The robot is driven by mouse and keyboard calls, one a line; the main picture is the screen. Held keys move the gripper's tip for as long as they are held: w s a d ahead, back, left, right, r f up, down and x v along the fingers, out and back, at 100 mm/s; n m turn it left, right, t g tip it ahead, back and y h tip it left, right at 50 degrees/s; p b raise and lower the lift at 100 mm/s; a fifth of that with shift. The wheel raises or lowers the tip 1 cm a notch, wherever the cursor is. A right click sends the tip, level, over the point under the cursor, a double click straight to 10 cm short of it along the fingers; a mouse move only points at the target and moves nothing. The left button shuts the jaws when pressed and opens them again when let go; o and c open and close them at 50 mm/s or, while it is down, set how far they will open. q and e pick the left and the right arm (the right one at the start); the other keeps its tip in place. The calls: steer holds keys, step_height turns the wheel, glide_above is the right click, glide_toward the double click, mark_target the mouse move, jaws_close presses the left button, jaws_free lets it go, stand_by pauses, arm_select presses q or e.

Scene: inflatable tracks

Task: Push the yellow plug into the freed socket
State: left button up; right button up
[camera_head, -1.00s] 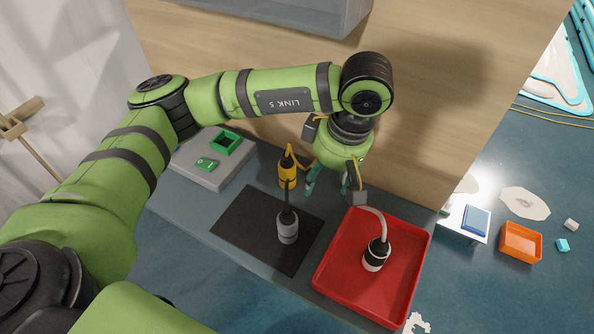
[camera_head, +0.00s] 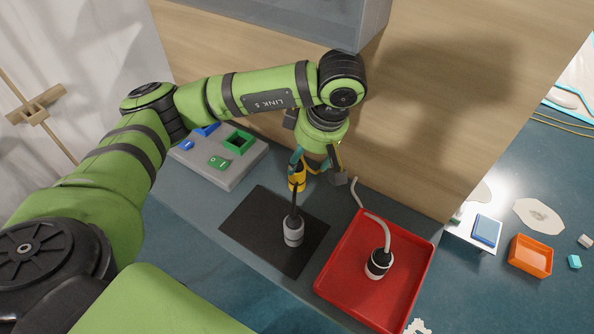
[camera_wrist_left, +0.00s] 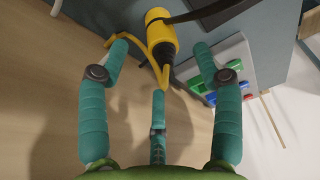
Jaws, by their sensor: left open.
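The yellow plug (camera_head: 297,180) has a dark band and a yellow cable; it stands near the back of the grey bench top. In the wrist view the yellow plug (camera_wrist_left: 159,32) lies just beyond the fingertips, its black tapered end toward the hand. My left gripper (camera_head: 318,170) has teal fingers and is open, close above and right of the plug; its fingers (camera_wrist_left: 160,65) spread around the plug's end without visibly closing on it. A grey cylinder (camera_head: 293,233) with a black stem stands on a black mat. I cannot tell which part is the freed socket.
A red tray (camera_head: 335,285) at right holds a black-and-white plug (camera_head: 378,263) on a pale cable. A grey block (camera_head: 245,165) at left carries green and blue pieces. A wooden wall (camera_head: 420,150) rises close behind the gripper. Small boxes lie at far right.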

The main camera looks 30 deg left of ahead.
mark_target(297, 174)
arm_select(q)
steer(key=f, duration=0.1)
steer(key=a+f+p, duration=0.1)
steer(key=f, duration=0.1)
steer(key=a+f+p, duration=0.1)
steer(key=shift+w+a+f, duration=0.15)
steer(key=shift+w+a, duration=0.05)
steer(key=shift+w, duration=0.1)
steer(key=shift+f, duration=0.25)
jaws_close()
steer(key=shift+w+r, duration=0.1)
